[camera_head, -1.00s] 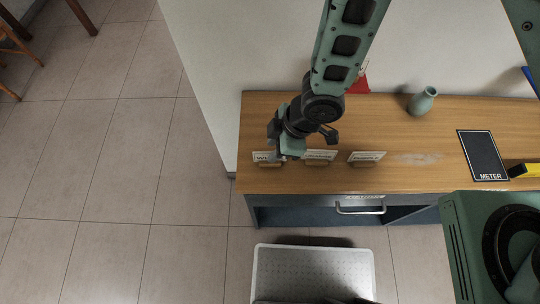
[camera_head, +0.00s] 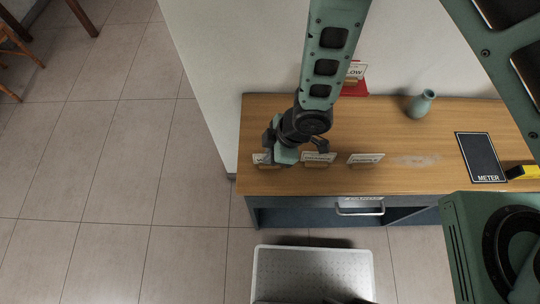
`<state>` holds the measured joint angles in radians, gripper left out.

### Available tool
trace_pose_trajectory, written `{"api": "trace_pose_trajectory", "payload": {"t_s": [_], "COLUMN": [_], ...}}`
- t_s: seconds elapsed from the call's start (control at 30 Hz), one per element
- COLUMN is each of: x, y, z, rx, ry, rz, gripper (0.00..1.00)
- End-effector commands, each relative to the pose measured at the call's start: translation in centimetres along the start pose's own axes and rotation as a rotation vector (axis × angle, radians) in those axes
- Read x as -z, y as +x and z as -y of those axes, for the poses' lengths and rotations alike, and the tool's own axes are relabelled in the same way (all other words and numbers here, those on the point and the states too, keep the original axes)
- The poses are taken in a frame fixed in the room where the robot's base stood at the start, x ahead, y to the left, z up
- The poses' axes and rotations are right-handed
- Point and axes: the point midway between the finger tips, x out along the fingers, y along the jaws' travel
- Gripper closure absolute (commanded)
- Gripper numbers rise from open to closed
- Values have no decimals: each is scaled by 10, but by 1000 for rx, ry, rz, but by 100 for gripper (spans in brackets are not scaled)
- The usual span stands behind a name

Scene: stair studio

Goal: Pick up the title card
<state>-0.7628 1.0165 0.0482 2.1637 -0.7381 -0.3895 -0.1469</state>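Three small white cards in wooden holders stand in a row near the front edge of the wooden counter (camera_head: 400,178): a left card (camera_head: 260,158) partly covered by my gripper, a middle card (camera_head: 318,157) and a right card (camera_head: 365,159). Their print is too small to read surely. Another white card (camera_head: 356,70) ending in "LOW" stands on a red base at the back, partly behind my arm. I cannot tell which is the title card. My gripper (camera_head: 283,158) is over the counter between the left and middle cards; its fingers are not clear and no card is visibly held.
A green vase (camera_head: 421,104) stands at the back right. A dark board marked METER (camera_head: 481,156) and a yellow object (camera_head: 524,171) lie at the right. A drawer handle (camera_head: 360,211) is below the front edge, above a grey step (camera_head: 312,270).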

Motion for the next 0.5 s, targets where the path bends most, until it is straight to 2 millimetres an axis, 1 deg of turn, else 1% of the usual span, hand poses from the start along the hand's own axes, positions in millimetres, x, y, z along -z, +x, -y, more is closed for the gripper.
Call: {"api": "trace_pose_trajectory", "payload": {"t_s": [0.17,0.27,0.37,0.5], "x": [3,7,13,24], "y": [-7,-16,-31,-56], "z": [-1,-1,-2,-2], "rx": [-1,-1,-4,-4], "ry": [1,0,1,2], "rz": [-2,-3,-5,-5], "gripper": [100,100,100,100]}}
